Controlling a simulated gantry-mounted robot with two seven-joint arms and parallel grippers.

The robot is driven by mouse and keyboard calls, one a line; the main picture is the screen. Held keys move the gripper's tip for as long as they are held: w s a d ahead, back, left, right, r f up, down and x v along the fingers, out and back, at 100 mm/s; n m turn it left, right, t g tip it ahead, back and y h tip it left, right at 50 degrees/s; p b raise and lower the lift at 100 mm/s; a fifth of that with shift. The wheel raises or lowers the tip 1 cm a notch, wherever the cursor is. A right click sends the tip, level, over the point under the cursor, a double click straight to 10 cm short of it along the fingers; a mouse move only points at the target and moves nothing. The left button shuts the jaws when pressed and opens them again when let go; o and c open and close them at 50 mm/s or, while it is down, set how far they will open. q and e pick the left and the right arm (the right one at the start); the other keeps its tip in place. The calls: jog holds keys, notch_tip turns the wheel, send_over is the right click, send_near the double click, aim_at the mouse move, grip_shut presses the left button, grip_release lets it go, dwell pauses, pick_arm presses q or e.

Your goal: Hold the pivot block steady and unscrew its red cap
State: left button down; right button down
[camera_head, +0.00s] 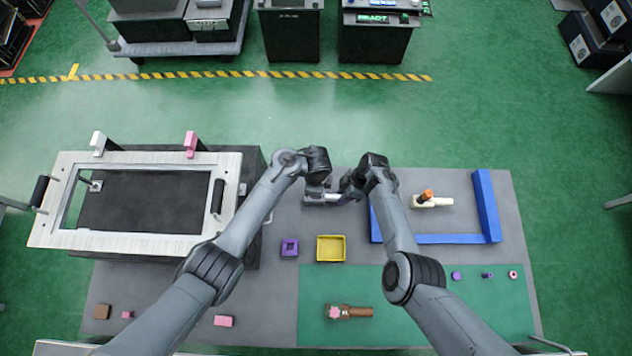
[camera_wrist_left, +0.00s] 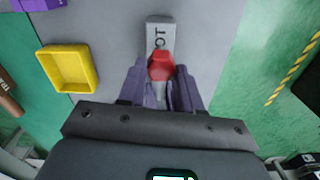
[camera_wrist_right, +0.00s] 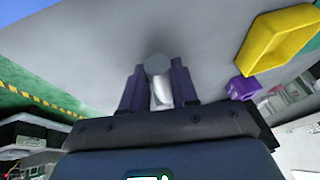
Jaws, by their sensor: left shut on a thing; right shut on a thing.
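The pivot block (camera_head: 313,199) is grey and lies on the grey mat at the middle back, partly under my grippers. Its dark lettering shows in part in the left wrist view (camera_wrist_left: 160,31). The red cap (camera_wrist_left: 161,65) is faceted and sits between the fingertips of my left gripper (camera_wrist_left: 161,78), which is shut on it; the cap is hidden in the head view. My right gripper (camera_head: 346,190) is shut on a pale grey part of the block, whose rounded end shows between its fingers in the right wrist view (camera_wrist_right: 157,65).
A yellow tray (camera_head: 331,236) and a purple box (camera_head: 289,247) stand just in front. A blue frame (camera_head: 487,206) and a cream part with an orange top (camera_head: 428,200) are at right. A large white-framed fixture (camera_head: 140,243) fills the left.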

pick_arm(q)
jog(key=shift+r, duration=0.8)
pick_arm(e)
jog(key=c, duration=0.8)
grip_release()
jog(key=shift+r, duration=0.15)
